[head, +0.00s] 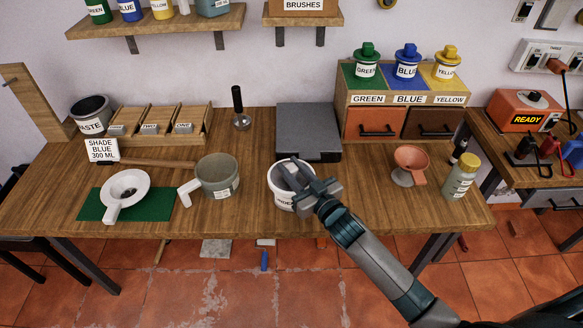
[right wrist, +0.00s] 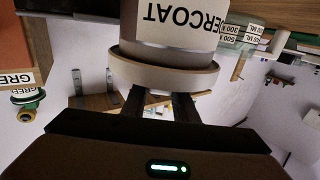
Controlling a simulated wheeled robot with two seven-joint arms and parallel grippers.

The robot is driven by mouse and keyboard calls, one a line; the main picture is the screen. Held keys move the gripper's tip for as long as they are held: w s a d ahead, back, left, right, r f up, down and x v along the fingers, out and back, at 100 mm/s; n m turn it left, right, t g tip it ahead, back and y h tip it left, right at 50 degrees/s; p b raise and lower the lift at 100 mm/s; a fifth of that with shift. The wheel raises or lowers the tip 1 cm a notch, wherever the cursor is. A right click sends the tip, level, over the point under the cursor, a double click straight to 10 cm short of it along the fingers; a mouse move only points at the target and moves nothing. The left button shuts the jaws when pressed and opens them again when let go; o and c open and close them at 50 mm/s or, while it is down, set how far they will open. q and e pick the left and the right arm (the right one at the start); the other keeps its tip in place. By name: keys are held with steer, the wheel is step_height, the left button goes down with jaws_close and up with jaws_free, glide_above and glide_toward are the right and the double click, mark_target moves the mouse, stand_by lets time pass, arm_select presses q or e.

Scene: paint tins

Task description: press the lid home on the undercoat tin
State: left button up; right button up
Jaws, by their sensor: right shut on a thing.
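The undercoat tin (head: 283,201) is white and stands upright near the front middle of the table. Its label, partly hidden in the head view, shows upside down in the right wrist view (right wrist: 180,18). A grey lid (head: 283,178) shows at its top, partly covered by my right gripper (head: 310,187). In the right wrist view a pale round rim (right wrist: 165,79) wider than the tin's body lies at the fingertips (right wrist: 160,105). My right gripper is shut on the lid; I cannot tell whether the lid is fully seated. My left gripper is out of view.
A dark grey slab (head: 308,130) lies behind the tin. An orange funnel (head: 410,162) and a jar (head: 460,178) stand to the right.

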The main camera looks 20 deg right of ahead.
steer(key=shift+f, duration=0.2)
steer(key=o, duration=1)
steer(key=shift+c, duration=0.2)
steer(key=shift+s, duration=0.1)
steer(key=shift+b+v, duration=0.3)
steer(key=shift+v, duration=0.5)
steer(key=b+v, duration=0.4)
steer(key=v, duration=1.1)
steer(key=shift+s+d, duration=0.15)
steer(key=shift+s, duration=0.15)
